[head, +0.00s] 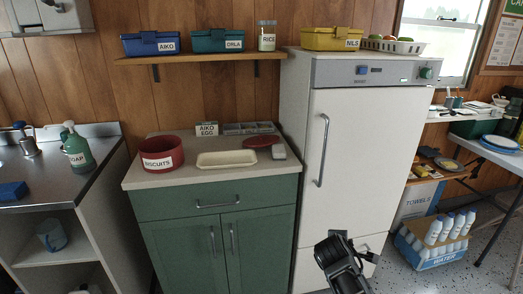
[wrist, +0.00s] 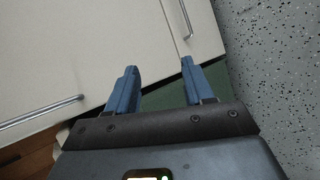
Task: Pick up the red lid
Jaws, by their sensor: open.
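The red lid (head: 261,141) lies flat on the beige worktop of the green cabinet (head: 214,212) in the head view, toward the right back. It is next to the open red biscuits tin (head: 162,154), with a cream tray (head: 227,159) between them. A small grey-white object (head: 279,151) sits just right of the lid. My gripper (head: 334,241) is low in front of the white fridge, well away from the lid. In the wrist view the gripper's two blue fingers (wrist: 157,84) are apart with nothing between them. The lid is not in the wrist view.
The tall white fridge (head: 352,150), with a long handle, stands right of the cabinet. A shelf (head: 200,58) with labelled boxes hangs above the worktop. A water bottle crate (head: 433,250) is on the floor at right. A steel sink counter (head: 62,168) is at left.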

